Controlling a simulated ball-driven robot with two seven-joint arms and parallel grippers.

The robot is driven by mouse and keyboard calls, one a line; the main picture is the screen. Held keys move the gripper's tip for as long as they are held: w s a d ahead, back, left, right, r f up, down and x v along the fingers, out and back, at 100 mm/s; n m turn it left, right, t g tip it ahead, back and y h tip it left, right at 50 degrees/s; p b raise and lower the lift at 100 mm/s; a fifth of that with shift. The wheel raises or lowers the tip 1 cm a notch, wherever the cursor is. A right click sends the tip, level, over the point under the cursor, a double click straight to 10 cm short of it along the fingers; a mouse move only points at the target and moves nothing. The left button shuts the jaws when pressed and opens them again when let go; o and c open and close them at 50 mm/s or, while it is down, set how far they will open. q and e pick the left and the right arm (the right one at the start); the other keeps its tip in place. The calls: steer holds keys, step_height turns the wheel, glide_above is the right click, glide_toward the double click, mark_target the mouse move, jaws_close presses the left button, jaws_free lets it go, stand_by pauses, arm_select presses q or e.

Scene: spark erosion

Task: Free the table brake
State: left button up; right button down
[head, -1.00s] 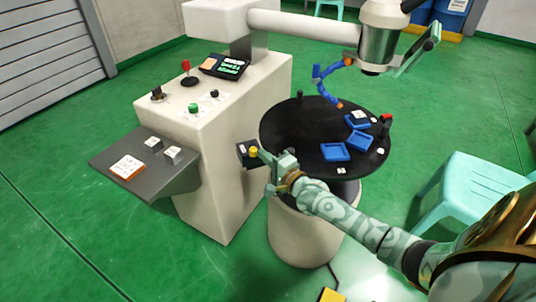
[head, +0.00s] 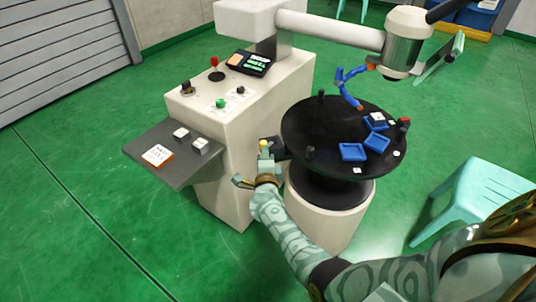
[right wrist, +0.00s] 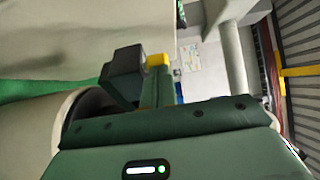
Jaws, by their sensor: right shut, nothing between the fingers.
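A small black box with a yellow button (head: 264,143) sits at the left edge of the round black table (head: 325,115), likely the table brake. The box (head: 280,146) and yellow top (right wrist: 158,60) also show in the right wrist view. My right gripper (head: 264,160) is shut and empty, with its fingertips just below the yellow button. In the right wrist view its green finger (right wrist: 155,92) overlaps the yellow top. I cannot tell whether they touch. My left gripper is not in view.
Blue trays (head: 352,152) and black posts stand on the round table. A white machine console (head: 240,120) with a grey shelf (head: 190,172) is at left. A spindle head (head: 405,42) hangs above right. A turquoise stool (head: 480,195) stands at right.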

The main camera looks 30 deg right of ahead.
steer(key=shift+w+a, duration=0.45)
steer(key=shift+w, duration=0.25)
steer(key=shift+a, duration=0.1)
